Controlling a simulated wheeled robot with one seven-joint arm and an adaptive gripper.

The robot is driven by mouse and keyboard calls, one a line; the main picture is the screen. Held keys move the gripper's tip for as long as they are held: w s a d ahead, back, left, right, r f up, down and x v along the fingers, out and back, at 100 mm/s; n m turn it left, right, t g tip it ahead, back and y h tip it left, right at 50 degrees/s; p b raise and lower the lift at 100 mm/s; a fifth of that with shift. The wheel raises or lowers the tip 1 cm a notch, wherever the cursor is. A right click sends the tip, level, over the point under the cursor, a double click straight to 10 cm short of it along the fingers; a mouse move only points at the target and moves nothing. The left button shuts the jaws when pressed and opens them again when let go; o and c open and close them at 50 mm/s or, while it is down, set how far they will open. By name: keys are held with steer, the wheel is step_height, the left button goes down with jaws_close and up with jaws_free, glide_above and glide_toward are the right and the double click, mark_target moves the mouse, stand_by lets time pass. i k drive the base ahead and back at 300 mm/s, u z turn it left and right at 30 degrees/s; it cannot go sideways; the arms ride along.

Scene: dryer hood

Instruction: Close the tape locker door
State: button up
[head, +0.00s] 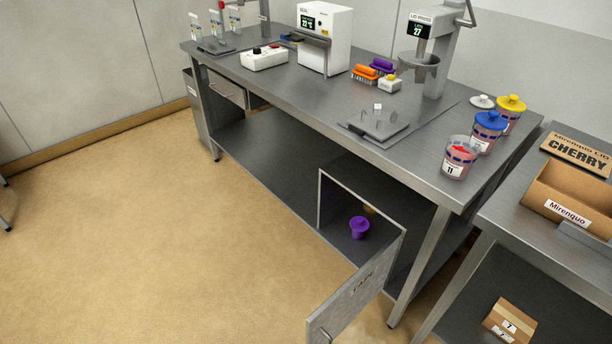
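The tape locker (334,200) is under the steel workbench, near its right end, in the head view. Its door (352,292) stands wide open, swung out from the right side over the floor. The door is grey, with dark lettering that seems to read TAPE. A small handle (325,334) shows near the door's free edge, low in the picture. A purple tub (359,228) stands inside the locker opening, and a yellowish thing shows partly behind it. My gripper is not in view.
The workbench (290,95) carries a white machine (324,38), a lid press (432,40) and several tubs at its right end. A drawer (228,90) sits at the left. A second table (520,210) with a box stands right. The floor (170,230) left of the door is clear.

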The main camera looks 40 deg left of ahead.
mark_target(324, 325)
steer(key=u, duration=0.8)
steer(key=k, duration=1.2)
steer(key=z, duration=0.1)
steer(key=i, duration=0.7)
steer(key=z, duration=0.2)
